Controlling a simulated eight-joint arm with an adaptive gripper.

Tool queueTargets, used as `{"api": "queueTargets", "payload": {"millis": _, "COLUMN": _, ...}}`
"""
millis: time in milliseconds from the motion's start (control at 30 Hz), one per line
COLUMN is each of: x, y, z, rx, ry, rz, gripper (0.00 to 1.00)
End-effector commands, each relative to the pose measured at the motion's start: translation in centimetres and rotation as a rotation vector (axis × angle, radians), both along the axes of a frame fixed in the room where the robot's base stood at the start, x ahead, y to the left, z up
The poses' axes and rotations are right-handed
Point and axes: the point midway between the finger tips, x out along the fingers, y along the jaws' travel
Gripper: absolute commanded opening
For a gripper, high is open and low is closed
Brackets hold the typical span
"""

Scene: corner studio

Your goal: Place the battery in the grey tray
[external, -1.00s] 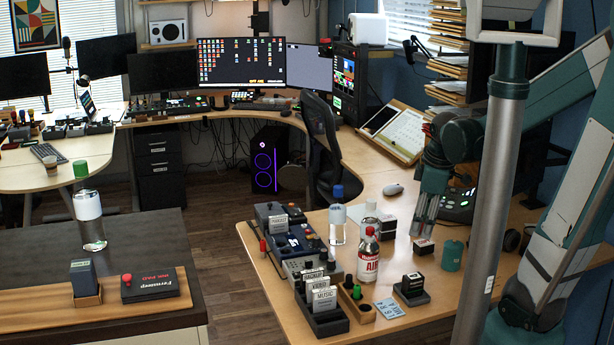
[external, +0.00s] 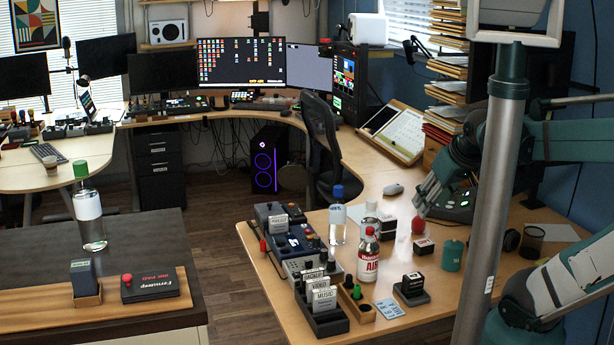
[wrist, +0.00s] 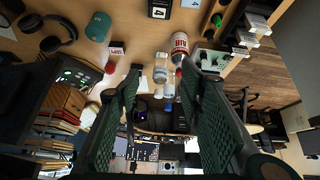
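My gripper (external: 420,203) is tilted above the far right part of the wooden desk, pointing down and left. In the wrist view its two green fingers (wrist: 160,68) are wide apart with nothing held; the bottles seen between them stand farther off on the desk. I cannot pick out a battery for certain. A teal cylinder (external: 452,255) stands upright on the desk, below and right of the gripper; it also shows in the wrist view (wrist: 98,27). I cannot pick out a grey tray for certain either.
A red round object (external: 418,226) lies just below the fingertips. A blue-capped bottle (external: 338,222), a red-and-white bottle (external: 368,258), a small black-and-white box (external: 423,248) and a dark stamp holder (external: 412,290) stand nearby.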

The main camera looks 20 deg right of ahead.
Motion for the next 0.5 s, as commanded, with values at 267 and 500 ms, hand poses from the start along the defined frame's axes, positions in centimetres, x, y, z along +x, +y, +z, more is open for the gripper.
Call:
{"api": "queueTargets", "payload": {"millis": 267, "x": -0.63, "y": 0.09, "z": 0.68, "rx": 0.053, "ry": -0.036, "rz": -0.076, "gripper": 0.38}}
{"api": "queueTargets", "payload": {"millis": 500, "x": -0.61, "y": 0.08, "z": 0.71, "rx": 0.056, "ry": -0.038, "rz": -0.079, "gripper": 0.38}}
